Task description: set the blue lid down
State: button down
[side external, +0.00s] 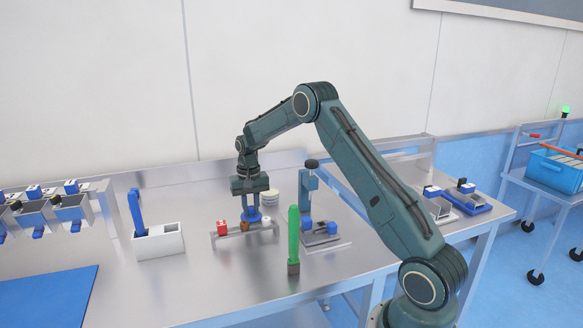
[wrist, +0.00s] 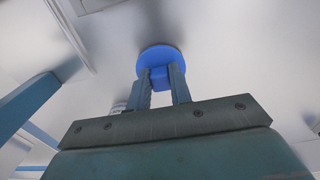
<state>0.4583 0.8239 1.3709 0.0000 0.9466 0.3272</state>
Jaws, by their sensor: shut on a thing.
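The blue lid (wrist: 160,54) is a round disc with a raised block-like grip. My gripper (wrist: 162,80) is shut on that grip in the wrist view, with the disc beyond the fingertips. In the side external view, my gripper (side external: 249,203) points down, with the blue lid (side external: 252,217) at its fingertips, just behind a low grey rack (side external: 232,239). The fingers partly cover the lid. I cannot tell whether it touches the table.
The rack carries a red block (side external: 221,228), a brown piece (side external: 244,227) and a white-topped piece (side external: 267,223). A green upright object (side external: 293,235), a small press (side external: 308,187) and a white bin (side external: 158,243) stand nearby. Bare steel table lies in front.

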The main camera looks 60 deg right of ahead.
jog(key=shift+f, duration=0.3)
jog(key=c, duration=1.2)
grip_release()
notch_tip(320, 180, up, 14)
jog(key=shift+f, duration=0.1)
jog(key=shift+a, duration=0.1)
